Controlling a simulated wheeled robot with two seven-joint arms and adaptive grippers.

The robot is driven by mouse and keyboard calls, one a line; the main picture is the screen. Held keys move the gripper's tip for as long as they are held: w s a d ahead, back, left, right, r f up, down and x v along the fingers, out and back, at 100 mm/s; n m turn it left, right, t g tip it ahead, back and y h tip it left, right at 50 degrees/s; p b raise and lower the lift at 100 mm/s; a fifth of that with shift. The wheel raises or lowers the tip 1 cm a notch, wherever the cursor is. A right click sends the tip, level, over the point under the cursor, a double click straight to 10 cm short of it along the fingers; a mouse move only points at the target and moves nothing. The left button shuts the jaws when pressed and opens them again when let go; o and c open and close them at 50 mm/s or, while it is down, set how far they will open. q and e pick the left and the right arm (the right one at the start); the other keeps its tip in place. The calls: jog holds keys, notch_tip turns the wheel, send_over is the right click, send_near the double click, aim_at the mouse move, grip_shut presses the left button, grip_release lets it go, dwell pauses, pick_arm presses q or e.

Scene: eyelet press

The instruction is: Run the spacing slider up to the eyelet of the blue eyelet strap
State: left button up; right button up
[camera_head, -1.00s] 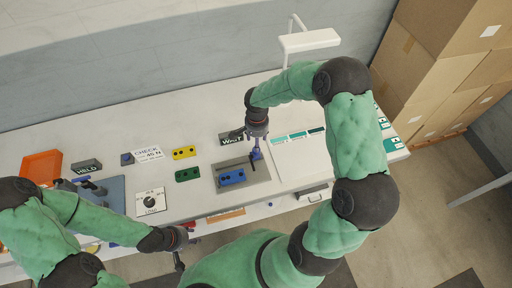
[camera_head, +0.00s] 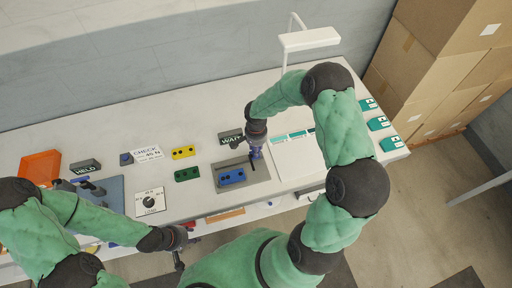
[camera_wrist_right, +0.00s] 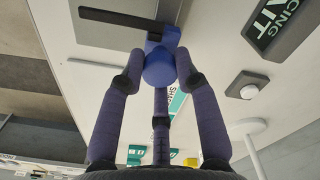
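The blue eyelet strap (camera_head: 232,178), a blue piece with dark holes, lies on the grey fixture plate (camera_head: 259,186). The spacing slider, a blue block with a round knob (camera_wrist_right: 159,68), shows in the right wrist view at the edge of the plate, beside a long black bar (camera_wrist_right: 112,20). My right gripper (camera_head: 256,152) is at the plate's upper right corner in the head view. Its fingers (camera_wrist_right: 159,72) flank the knob and appear to touch it on both sides. My left gripper (camera_head: 184,246) is open and empty in front of the table edge.
The WAIT sign (camera_head: 230,140) stands behind the plate. Green (camera_head: 187,174) and yellow (camera_head: 183,152) pieces lie to its left, with a dial (camera_head: 150,202) nearer the front. A white panel (camera_head: 289,160) with teal marks lies to the right. An orange tray (camera_head: 40,167) is far left.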

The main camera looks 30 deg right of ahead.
jog(key=shift+w+a+f+b, duration=0.1)
jog(key=shift+a+b, duration=0.25)
jog(key=a+b, duration=0.1)
jog(key=a, duration=0.2)
jog(key=w+a+b, duration=0.1)
jog(key=a+b, duration=0.1)
jog(key=a, duration=0.1)
jog(key=w+a+b, duration=0.1)
jog(key=a+b, duration=0.1)
jog(key=a, duration=0.1)
jog(key=shift+w+a, duration=0.1)
jog(key=shift+a, duration=0.05)
jog(key=shift+w+a, duration=0.1)
jog(key=shift+a, duration=0.3)
jog(key=o, duration=0.8)
jog(key=shift+o, duration=0.8)
jog(key=shift+a, duration=0.25)
